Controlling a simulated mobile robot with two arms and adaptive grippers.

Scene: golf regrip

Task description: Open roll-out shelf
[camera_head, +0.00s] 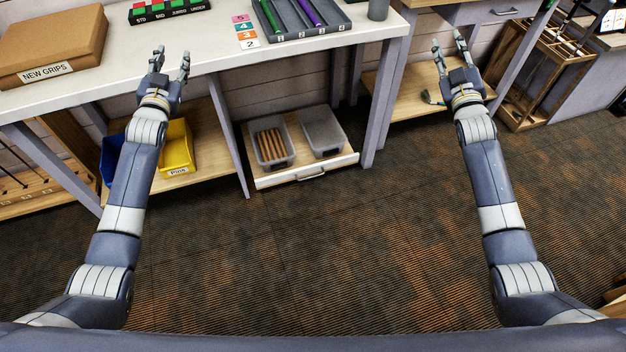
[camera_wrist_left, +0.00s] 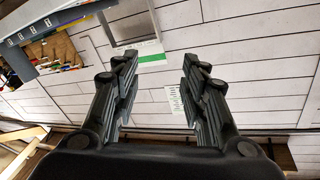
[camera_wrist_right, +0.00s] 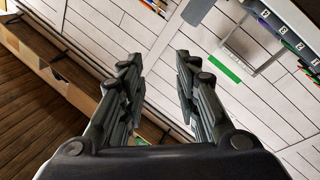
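The roll-out shelf (camera_head: 264,182) is a light wooden board with a white front and a grey bar handle (camera_head: 311,176). It sits low under the workbench, between the bench legs. A grey bin (camera_head: 272,143) with several brown sticks and an empty-looking grey bin (camera_head: 323,132) stand on it. My left gripper (camera_head: 171,62) is open and empty over the bench's front edge, up and left of the shelf. My right gripper (camera_head: 451,52) is open and empty, up and right of the shelf. Both are well apart from the handle. The wrist views show open fingers and no shelf.
The white workbench (camera_head: 110,75) holds a "NEW GRIPS" box (camera_head: 50,46) and a grey tray (camera_head: 300,31). Yellow bin (camera_head: 177,149) and blue bin (camera_head: 112,157) stand under it at left. A wooden club rack (camera_head: 539,75) stands at right. The carpeted floor (camera_head: 320,250) ahead is clear.

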